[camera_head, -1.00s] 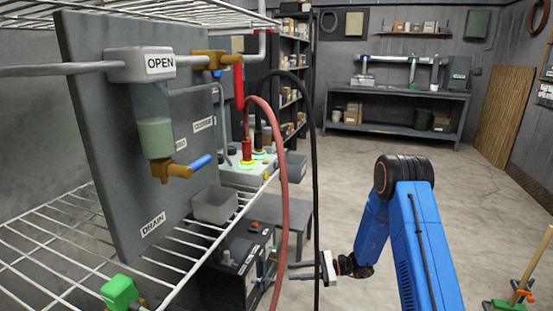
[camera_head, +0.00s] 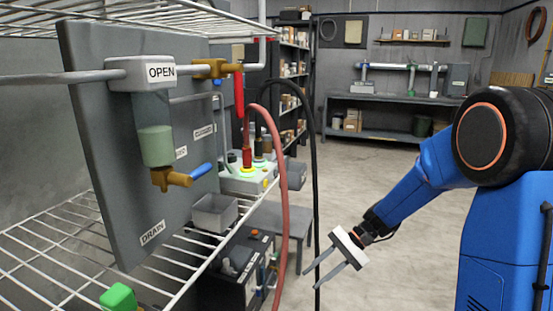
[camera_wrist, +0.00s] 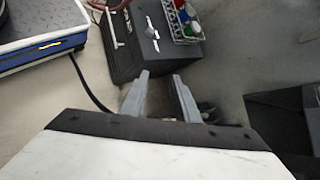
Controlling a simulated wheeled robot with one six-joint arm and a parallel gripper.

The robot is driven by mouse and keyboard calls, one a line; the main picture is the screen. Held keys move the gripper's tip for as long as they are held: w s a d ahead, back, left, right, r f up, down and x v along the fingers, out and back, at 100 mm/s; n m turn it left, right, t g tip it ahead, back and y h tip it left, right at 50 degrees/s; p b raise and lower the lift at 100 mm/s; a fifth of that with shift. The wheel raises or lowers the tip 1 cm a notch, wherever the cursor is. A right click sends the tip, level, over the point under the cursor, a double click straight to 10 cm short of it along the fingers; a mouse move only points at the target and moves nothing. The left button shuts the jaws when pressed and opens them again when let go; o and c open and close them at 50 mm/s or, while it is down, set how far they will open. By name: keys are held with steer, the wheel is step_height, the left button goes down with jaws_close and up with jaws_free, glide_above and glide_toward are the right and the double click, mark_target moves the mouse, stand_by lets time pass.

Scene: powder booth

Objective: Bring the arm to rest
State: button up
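My blue arm (camera_head: 420,185) is bent at the right of the head view, with its large black joint raised and close to the camera. My gripper (camera_head: 311,280) hangs at the lower middle, pointing down and left. Its two grey fingers are apart with nothing between them, so it is open and empty. In the wrist view the gripper (camera_wrist: 160,75) also shows a clear gap between the fingertips.
A wire rack (camera_head: 75,225) with a grey valve panel (camera_head: 95,130) stands at left. A dark box (camera_wrist: 135,50) shows beyond the fingertips. Open floor (camera_head: 370,175) lies behind the arm.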

steer(key=s+d+r+n+t+h, duration=0.3)
steer(key=s+d, duration=0.5)
steer(key=s, duration=0.4)
steer(key=s+d+r+n+t+h, duration=0.3)
steer(key=s+d+r+h, duration=0.4)
steer(key=s, duration=0.5)
steer(key=shift+d+r+n+t, duration=0.4)
steer(key=shift+d+r+t, duration=0.25)
steer(key=shift+d+t, duration=0.35)
steer(key=shift+s+d, duration=0.1)
steer(key=shift+c, duration=0.3)
